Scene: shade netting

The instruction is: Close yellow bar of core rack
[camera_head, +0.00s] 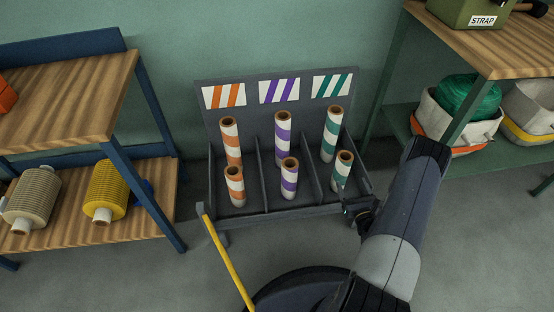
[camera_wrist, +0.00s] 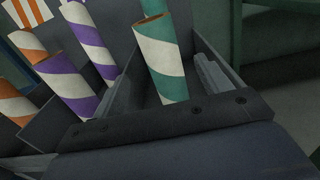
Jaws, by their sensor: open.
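The dark grey core rack (camera_head: 277,209) stands against the wall, holding striped cores in three bays. Its yellow bar (camera_head: 228,262) meets the rack's front left corner and sticks out toward me, away from the rack front, so it is open. Its near end is partly hidden by my base. The wrist view does not show the bar. My gripper (camera_head: 351,203) is at the rack's front right, beside the front teal core (camera_head: 342,172). In the wrist view my gripper (camera_wrist: 165,78) is open, with a teal core (camera_wrist: 162,58) showing between its fingers; I cannot tell if they touch.
Orange cores (camera_head: 231,141) stand in the left bay and purple cores (camera_head: 283,139) in the middle. A wooden shelf unit (camera_head: 70,95) with spools is at left. A green bench (camera_head: 500,40) with baskets is at right.

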